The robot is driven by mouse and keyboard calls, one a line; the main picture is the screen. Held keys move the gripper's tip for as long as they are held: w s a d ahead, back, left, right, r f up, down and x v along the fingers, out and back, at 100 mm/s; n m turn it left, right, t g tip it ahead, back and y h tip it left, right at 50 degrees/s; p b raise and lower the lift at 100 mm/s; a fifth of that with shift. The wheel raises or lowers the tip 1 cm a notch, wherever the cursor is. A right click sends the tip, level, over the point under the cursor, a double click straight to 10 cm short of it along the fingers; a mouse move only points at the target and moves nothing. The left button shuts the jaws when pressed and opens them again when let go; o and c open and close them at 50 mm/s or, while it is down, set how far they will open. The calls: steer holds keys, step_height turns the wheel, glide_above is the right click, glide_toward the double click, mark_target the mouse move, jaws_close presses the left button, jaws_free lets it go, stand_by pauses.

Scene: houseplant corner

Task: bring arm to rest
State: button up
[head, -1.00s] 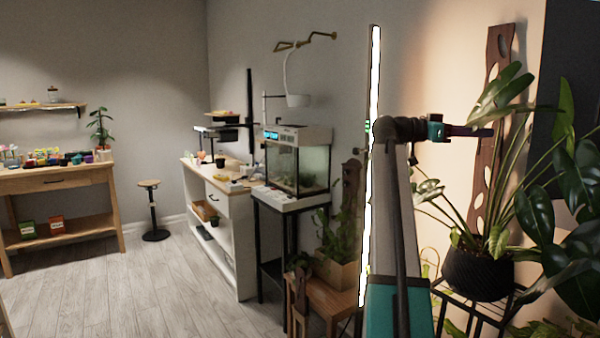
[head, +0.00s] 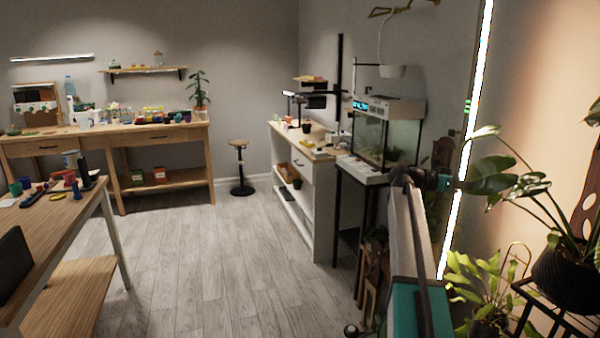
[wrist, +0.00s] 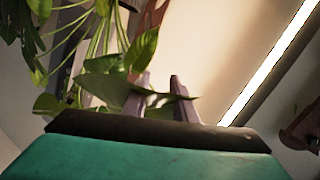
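My gripper (wrist: 161,92) shows in the wrist view as two pale purple fingers standing apart. A green leaf (wrist: 105,88) crosses close to them, and I cannot tell whether it touches. No held object is visible between the fingers. In the head view my arm rises at the right, with its teal wrist (head: 432,180) pointing right. There the fingers are largely hidden by plant leaves (head: 490,178).
A potted plant (head: 570,275) on a black stand is at the right, beside a bright light strip (head: 466,150). An aquarium (head: 388,135) on a black stand and a white cabinet (head: 322,210) stand behind my arm. A wooden table (head: 60,215) is at left. The middle floor is clear.

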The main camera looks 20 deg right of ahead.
steer(key=w+a+f+n+t+y+p, duration=0.15)
steer(key=a+f, duration=0.25)
steer(key=f, duration=0.4)
steer(key=w+a+f+n, duration=0.2)
steer(key=a+f, duration=0.2)
steer(key=f, duration=0.3)
steer(key=w+a+f+n+t+p, duration=0.15)
steer(key=a+f, duration=0.25)
steer(key=f, duration=0.4)
steer(key=s+a+f+n+y+p, duration=0.1)
steer(key=s+a+f+n+y, duration=0.1)
steer(key=a+f, duration=0.65)
steer(key=s+a+f+n+y+p, duration=0.15)
steer(key=a+f, duration=0.45)
steer(key=f, duration=0.6)
steer(key=s+a+f+n+y+p, duration=0.3)
steer(key=s+a+f+n+y, duration=0.15)
steer(key=s+a+f, duration=1.2)
steer(key=s+a+f+n+g+y, duration=0.1)
steer(key=s+a+f+n+y, duration=0.1)
steer(key=s+a, duration=0.6)
steer(key=s+a+f+n+g+y, duration=0.1)
steer(key=s+a+f+n+y, duration=0.1)
steer(key=s+a, duration=0.7)
steer(key=shift+s+a+f+n+y+p, duration=0.15)
steer(key=shift+s+f+n+y+p, duration=0.2)
steer(key=shift+s+n+y, duration=0.6)
steer(key=shift+w, duration=0.1)
